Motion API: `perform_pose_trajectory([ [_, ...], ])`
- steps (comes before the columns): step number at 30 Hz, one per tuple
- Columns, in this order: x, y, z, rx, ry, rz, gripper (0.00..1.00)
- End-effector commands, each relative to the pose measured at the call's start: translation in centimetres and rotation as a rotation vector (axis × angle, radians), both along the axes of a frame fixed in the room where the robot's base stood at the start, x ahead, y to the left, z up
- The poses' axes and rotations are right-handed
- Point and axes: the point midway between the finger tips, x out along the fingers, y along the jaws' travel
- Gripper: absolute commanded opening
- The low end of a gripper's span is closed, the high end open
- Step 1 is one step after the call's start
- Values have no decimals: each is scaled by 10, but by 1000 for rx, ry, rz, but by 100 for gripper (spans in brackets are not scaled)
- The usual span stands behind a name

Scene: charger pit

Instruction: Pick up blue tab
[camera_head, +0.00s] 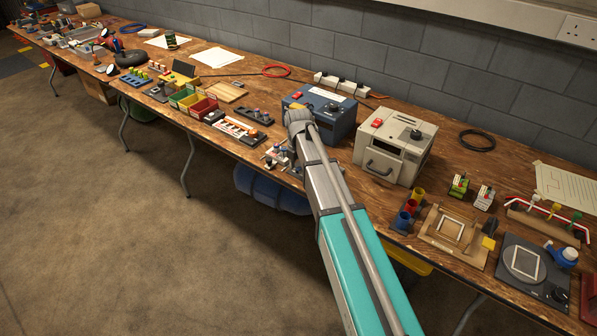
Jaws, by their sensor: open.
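My gripper (284,157) is at the far end of my arm, low over the front edge of the workbench. It is small and partly hidden by my wrist, and it is open. A small pale fixture with red and dark bits (272,156) is right at its fingers; I cannot tell whether they touch. I cannot make out a blue tab for certain. It may be among these small parts or hidden behind my gripper.
A blue box (318,108) and a beige box (394,148) stand behind and right of my gripper on the long wooden workbench (456,160). A black tray (254,115) and coloured bins (203,107) lie left. Cups (402,221) and a wooden frame (452,232) are right.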

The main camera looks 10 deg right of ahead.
Motion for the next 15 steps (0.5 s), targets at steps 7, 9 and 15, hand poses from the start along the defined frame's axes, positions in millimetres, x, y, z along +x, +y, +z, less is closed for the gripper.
perform_pose_trajectory([
  [7, 0, 0, 0, 0, 0, 0, 59],
  [9, 0, 0, 0, 0, 0, 0, 46],
  [15, 0, 0, 0, 0, 0, 0, 9],
])
